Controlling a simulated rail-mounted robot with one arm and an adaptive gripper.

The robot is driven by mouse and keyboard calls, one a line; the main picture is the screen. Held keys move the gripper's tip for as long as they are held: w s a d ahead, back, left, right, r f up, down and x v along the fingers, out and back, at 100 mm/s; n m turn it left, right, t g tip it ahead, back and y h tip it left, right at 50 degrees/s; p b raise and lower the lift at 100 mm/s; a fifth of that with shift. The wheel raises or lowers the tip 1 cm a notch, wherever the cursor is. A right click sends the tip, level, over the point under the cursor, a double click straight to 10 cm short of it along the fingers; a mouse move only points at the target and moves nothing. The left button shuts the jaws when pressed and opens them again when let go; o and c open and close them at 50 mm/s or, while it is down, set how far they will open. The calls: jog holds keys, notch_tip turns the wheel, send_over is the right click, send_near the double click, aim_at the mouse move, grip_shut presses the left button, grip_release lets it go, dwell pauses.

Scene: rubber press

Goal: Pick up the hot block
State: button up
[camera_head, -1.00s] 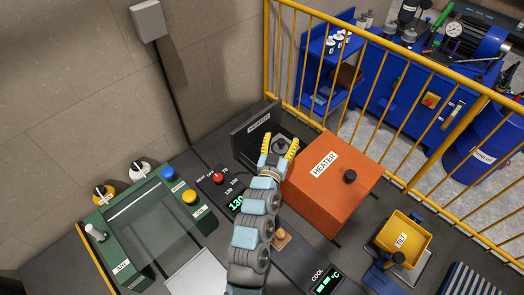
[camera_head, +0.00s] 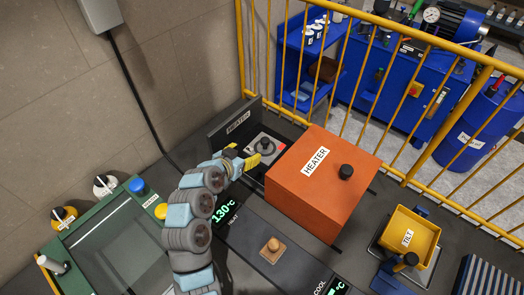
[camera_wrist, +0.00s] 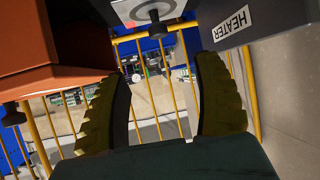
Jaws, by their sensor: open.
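The block (camera_head: 279,148) is a light grey square plate with a dark round centre and a black knob. It sits in the gap between the dark upright heater plate (camera_head: 228,130) and the orange heater box (camera_head: 335,200). In the head view my gripper (camera_head: 254,160) is at the near side of the block, and its far fingers are partly hidden. In the wrist view the block (camera_wrist: 133,12) is at the top edge with its knob (camera_wrist: 157,27) pointing down. My yellow fingers (camera_wrist: 165,88) are spread apart with nothing between them, below the knob in the picture.
A green press (camera_head: 112,240) with knobs and buttons stands at the left. A heat display (camera_head: 224,213) reads 130 °C. A yellow TILT tray (camera_head: 410,235) is at the right. A yellow railing (camera_head: 405,85) runs behind.

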jog(key=b, duration=0.1)
send_near(265, 140)
jog(key=x, duration=0.5)
jog(key=shift+a, duration=0.15)
jog(key=shift+b+x, duration=0.55)
jog(key=shift+x, duration=2.2)
jog(key=shift+s, duration=0.1)
grip_shut()
